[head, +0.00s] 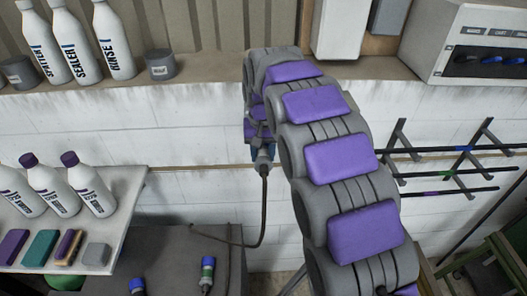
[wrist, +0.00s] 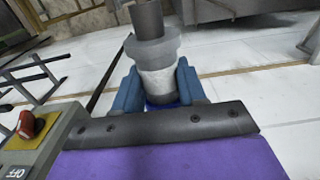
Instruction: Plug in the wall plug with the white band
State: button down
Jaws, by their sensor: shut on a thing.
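My gripper (wrist: 159,88) has blue fingers on both sides of a plug with a white band (wrist: 157,82) and is shut on it. The plug has a grey collar and a dark grey end pointing to the top of the wrist view. In the head view my gripper (head: 262,153) is in front of the white block wall, mostly behind my arm. A dark cable (head: 265,205) hangs from it and curves down to the left. The plug itself is mostly hidden there. No socket shows clearly at the plug.
A plug with a green band (head: 207,273) and another plug (head: 137,287) stand on the dark surface below. A bottle shelf (head: 125,190) is at left. A rack (head: 445,165) and a control box (head: 470,40) are at right. A red knob (wrist: 28,124) shows in the wrist view.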

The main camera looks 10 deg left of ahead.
jog(key=shift+w, duration=0.15)
dwell(0.4)
jog(key=shift+c, duration=2.4)
grip_release()
jog(key=o, duration=0.5)
